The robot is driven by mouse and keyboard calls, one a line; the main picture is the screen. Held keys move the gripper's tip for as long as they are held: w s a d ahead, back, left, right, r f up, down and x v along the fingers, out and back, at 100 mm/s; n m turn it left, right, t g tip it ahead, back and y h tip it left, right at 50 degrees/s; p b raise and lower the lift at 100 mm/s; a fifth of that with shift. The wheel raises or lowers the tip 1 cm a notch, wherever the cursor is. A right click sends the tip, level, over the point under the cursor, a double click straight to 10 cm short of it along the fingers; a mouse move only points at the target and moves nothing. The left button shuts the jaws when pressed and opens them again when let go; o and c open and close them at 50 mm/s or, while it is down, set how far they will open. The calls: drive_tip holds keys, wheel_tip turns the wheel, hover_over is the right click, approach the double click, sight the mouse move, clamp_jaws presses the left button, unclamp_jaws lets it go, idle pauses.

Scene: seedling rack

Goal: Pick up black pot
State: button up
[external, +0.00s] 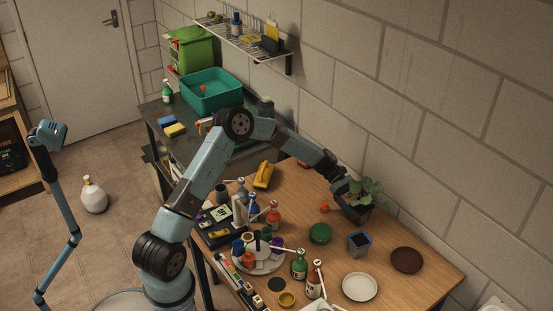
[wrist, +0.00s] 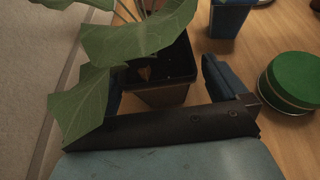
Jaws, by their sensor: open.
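The black pot (wrist: 165,95) is square, holds dark soil and a leafy green plant (wrist: 135,40), and stands upright on the wooden table. In the external view the plant (external: 367,187) rises at the table's wall side, with the pot partly hidden by my gripper (external: 349,196). In the wrist view my gripper (wrist: 165,82) is open, with the pot between its fingers. The right finger is apart from the pot; the left finger is mostly hidden by a leaf, so contact there cannot be told.
A blue pot (wrist: 229,18) stands just beyond, and a green round tin (wrist: 294,82) sits to the right. A brown saucer (external: 407,260) and white plate (external: 360,287) lie nearer the table's right end. Bottles (external: 300,264) crowd the left part. The wall is close behind.

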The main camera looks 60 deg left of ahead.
sight(360, 214)
drive_tip(key=x, duration=0.3)
drive_tip(key=shift+w+d, duration=0.15)
drive_tip(key=shift+d, duration=0.15)
drive_tip(key=shift+r, duration=0.1)
drive_tip(key=c, duration=1.1)
